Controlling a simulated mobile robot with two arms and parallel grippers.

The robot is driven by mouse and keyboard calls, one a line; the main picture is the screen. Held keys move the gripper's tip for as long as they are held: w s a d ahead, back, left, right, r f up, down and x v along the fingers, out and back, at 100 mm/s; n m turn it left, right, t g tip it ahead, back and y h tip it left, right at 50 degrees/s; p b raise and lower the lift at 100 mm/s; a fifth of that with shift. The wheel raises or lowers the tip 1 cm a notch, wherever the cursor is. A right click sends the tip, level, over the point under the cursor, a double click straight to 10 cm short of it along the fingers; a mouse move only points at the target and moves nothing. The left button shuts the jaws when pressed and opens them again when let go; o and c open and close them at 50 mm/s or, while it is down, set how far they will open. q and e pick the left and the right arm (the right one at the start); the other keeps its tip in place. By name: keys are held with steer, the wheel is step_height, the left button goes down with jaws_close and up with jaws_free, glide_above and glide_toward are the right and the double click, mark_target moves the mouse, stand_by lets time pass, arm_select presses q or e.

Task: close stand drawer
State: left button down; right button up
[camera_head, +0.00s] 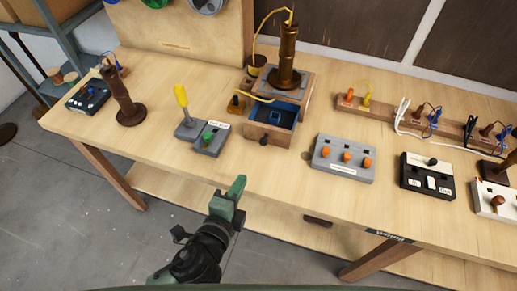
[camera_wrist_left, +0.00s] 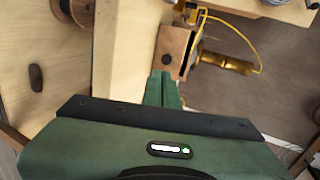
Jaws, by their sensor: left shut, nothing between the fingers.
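The wooden stand (camera_head: 301,93) sits near the middle back of the bench, with a dark bronze lamp post (camera_head: 288,52) upright on top. Its drawer (camera_head: 270,132) is pulled out toward the front, showing a blue interior with a small item in it. The drawer front has a dark round knob. My green left gripper (camera_head: 236,188) is shut and empty, in front of the bench edge and below the drawer, apart from it. In the left wrist view, my fingertips (camera_wrist_left: 162,76) appear just below the drawer front (camera_wrist_left: 177,43) and its knob. My right gripper is not in view.
A yellow-handled lever box (camera_head: 186,128) and a green-button box (camera_head: 210,140) stand left of the drawer. A grey box with orange knobs (camera_head: 343,158) stands to its right. A yellow cable (camera_head: 262,30) runs by the lamp. The bench front is clear before the drawer.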

arm_select(q)
steer(key=p, duration=0.4)
glide_toward(271, 119)
steer(key=shift+m+h, duration=0.3)
steer(key=shift+m, duration=0.1)
steer(key=s, duration=0.2)
steer(key=s+a, duration=0.1)
steer(key=s, duration=0.1)
steer(key=shift+s+f, duration=0.25)
steer(key=shift+s, duration=0.1)
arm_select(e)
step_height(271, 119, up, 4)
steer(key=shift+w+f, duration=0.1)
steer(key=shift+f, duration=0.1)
arm_select(q)
steer(key=w+d+b, duration=0.1)
steer(key=w, duration=0.2)
steer(key=w+d+b, duration=0.1)
steer(key=w, duration=0.3)
steer(key=w+d+b, duration=0.1)
steer(key=w, duration=0.2)
steer(key=shift+w+d+f, duration=0.1)
steer(key=shift+w+d, duration=0.25)
steer(key=shift+w, duration=0.05)
steer(key=shift+r, duration=0.25)
steer(key=shift+s, duration=0.1)
steer(key=shift+a, duration=0.1)
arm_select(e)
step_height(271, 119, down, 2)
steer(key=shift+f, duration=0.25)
